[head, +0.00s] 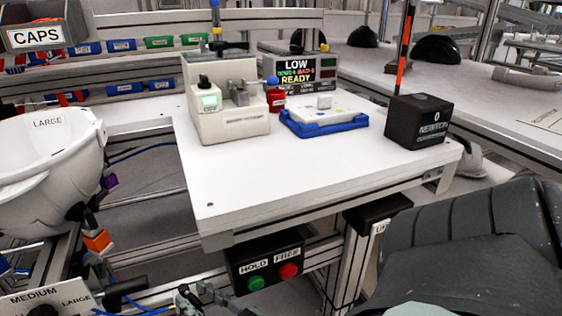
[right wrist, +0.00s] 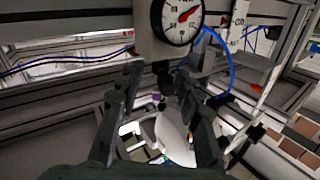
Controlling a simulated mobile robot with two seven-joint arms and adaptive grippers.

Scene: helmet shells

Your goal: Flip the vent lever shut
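I cannot pick out the vent lever with certainty in either view. In the right wrist view a round white gauge (right wrist: 181,18) with a red needle is at the top, on a grey housing. A small dark fitting (right wrist: 163,82) sits below it, and a blue hose (right wrist: 222,57) curves down on its right. My right gripper (right wrist: 160,72) is open, its dark fingers wide apart below the gauge, with nothing clearly held. A pale rounded shape (right wrist: 174,138) shows beyond and between the fingers. My left gripper is in neither view.
In the head view a white shell marked LARGE (head: 50,165) is at left. A white bench (head: 300,180) carries a beige press (head: 225,112), a blue tray (head: 322,126) and a black box (head: 418,122). A HOLD/FREE button box (head: 268,268) hangs under its front edge.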

